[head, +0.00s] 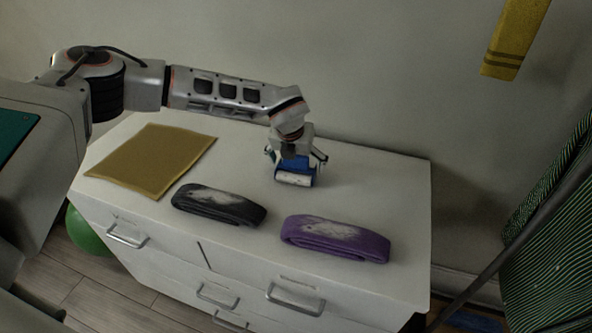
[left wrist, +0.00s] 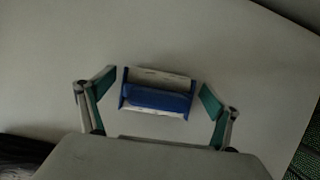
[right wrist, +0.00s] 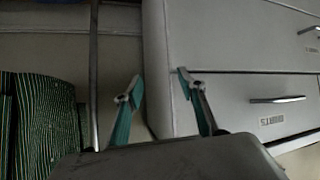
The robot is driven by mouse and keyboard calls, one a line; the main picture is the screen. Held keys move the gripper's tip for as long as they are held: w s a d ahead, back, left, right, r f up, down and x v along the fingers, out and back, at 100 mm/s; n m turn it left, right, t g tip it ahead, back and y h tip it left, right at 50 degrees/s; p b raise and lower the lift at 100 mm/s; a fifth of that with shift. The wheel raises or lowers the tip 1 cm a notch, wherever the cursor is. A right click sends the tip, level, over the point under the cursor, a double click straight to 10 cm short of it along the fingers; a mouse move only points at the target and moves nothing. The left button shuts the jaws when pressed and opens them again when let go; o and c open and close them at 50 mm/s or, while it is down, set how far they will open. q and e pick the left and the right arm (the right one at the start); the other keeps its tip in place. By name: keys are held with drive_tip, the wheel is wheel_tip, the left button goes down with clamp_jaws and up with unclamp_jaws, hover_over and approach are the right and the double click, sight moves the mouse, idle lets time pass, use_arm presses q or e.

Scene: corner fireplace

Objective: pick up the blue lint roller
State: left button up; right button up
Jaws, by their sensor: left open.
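The blue lint roller (head: 296,175), blue with a white roll, lies on the white dresser top (head: 385,185) near the wall side. In the left wrist view the roller (left wrist: 157,98) lies between the spread fingers of my left gripper (left wrist: 156,97), with a gap on both sides. In the head view my left gripper (head: 297,160) is over the roller from above and hides part of it. My left gripper is open and holds nothing. My right gripper (right wrist: 160,86) is open and empty, beside the dresser's drawer fronts in the right wrist view.
A yellow folded cloth (head: 152,160), a black folded belt-like item (head: 218,206) and a purple one (head: 335,239) lie on the dresser. A green ball (head: 88,232) is on the floor. A striped dark item (head: 548,240) stands at right. The dresser's right end is clear.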

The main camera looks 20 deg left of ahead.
use_arm(q)
drive_tip(key=shift+w+f, duration=0.2)
drive_tip(key=shift+f, duration=0.25)
drive_tip(key=c, duration=1.1)
drive_tip(key=shift+r, duration=0.1)
drive_tip(key=shift+r, duration=0.15)
wheel_tip(320, 180, up, 20)
drive_tip(key=shift+f, duration=0.2)
